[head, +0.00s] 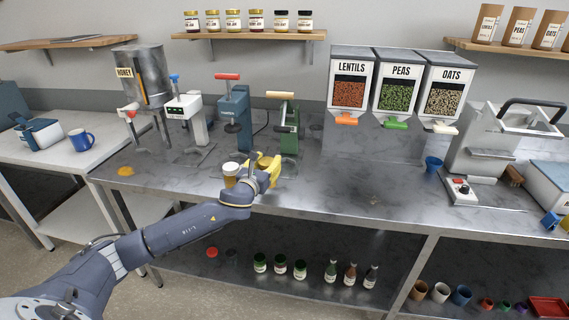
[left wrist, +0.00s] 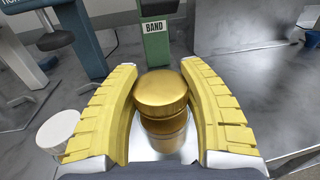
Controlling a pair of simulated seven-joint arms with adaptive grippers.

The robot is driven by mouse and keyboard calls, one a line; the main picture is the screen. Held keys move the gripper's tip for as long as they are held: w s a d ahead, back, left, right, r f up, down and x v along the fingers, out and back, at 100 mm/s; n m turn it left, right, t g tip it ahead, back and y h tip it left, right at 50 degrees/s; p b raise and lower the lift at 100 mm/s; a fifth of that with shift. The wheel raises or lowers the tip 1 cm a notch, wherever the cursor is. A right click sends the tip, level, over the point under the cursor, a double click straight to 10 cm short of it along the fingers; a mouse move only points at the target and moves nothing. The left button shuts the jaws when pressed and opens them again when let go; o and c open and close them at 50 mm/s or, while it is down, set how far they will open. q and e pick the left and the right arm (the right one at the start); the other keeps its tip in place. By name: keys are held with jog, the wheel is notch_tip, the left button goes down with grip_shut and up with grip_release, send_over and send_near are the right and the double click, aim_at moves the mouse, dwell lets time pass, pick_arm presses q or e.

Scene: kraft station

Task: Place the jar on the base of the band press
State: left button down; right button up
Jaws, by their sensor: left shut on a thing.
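The jar (left wrist: 161,95) has a gold lid and stands between the yellow fingers of my left gripper (left wrist: 160,110), which is shut on it. In the head view my left gripper (head: 264,162) is at the front of the green band press (head: 290,130), and the fingers hide most of the held jar. The press's green column, with its BAND label (left wrist: 154,27), rises just beyond the jar in the left wrist view. The base is mostly hidden by the jar and gripper; I cannot tell whether the jar touches it. My right gripper is in neither view.
A second, white-topped container (head: 231,174) stands close left of my left gripper. A blue press (head: 234,120) with a red handle is left of the band press. Dispensers of lentils (head: 350,93), peas and oats stand to the right. The counter (head: 340,180) in front of them is clear.

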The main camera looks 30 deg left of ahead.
pick_arm(q)
jog(key=shift+w+a+f, duration=0.35)
jog(key=shift+w+f, duration=0.2)
jog(key=shift+w, duration=2.4)
jog(key=shift+w+a+f, duration=0.35)
jog(key=shift+w+f, duration=0.25)
jog(key=shift+w, duration=2.3)
jog(key=shift+w+a+f, duration=0.35)
jog(key=shift+w+f, duration=0.2)
jog(key=shift+w, duration=2.4)
jog(key=shift+f, duration=0.1)
jog(key=c, duration=0.7)
grip_release()
jog(key=shift+f, duration=0.1)
jog(key=s+d, duration=0.1)
jog(key=s, duration=1.1)
jog(key=shift+d+r, duration=0.2)
jog(key=shift+r, duration=0.1)
